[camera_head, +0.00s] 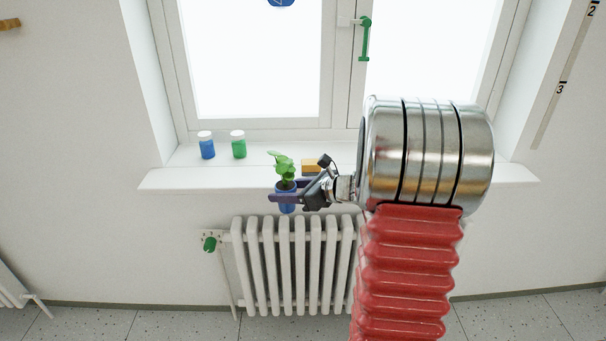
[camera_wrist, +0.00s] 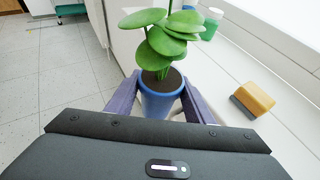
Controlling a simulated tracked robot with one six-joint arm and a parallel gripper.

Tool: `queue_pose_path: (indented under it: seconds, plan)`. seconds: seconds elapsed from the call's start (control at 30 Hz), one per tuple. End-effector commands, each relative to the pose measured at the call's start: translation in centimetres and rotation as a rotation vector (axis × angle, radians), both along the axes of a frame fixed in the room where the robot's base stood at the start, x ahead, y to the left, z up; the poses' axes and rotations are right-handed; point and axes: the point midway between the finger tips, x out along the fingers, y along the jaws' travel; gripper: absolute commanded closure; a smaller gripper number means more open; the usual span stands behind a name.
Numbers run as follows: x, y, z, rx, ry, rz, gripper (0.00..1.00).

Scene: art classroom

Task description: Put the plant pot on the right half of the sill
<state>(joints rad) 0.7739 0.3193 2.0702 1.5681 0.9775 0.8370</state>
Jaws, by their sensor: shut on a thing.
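The plant pot (camera_head: 286,199) is blue, with dark soil and a green leafy plant. My gripper (camera_head: 283,190) is shut on it, a finger on each side, and the pot is upright. In the head view it shows in front of the sill's front edge, above the radiator. The wrist view shows the pot (camera_wrist: 160,98) between the two purple fingers of my gripper (camera_wrist: 158,100). The white sill (camera_head: 210,177) runs below the window. Much of its right half is hidden behind my arm in the head view.
A blue jar (camera_head: 206,146) and a green jar (camera_head: 238,146) with white lids stand on the sill's left half. A yellow sponge-like block (camera_wrist: 255,97) lies on the sill near the gripper. A white radiator (camera_head: 290,265) stands below. A green window handle (camera_head: 365,40) is above.

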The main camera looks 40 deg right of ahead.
Motion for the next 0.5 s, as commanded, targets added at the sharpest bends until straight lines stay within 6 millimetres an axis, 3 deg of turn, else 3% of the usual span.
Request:
queue_pose_path:
  seconds: [0.23,0.5]
  plan:
    - [0.5,9.2,-6.8,0.018,0.001,0.252,0.84]
    - [-0.8,19.2,-13.7,0.029,-0.012,0.481,0.84]
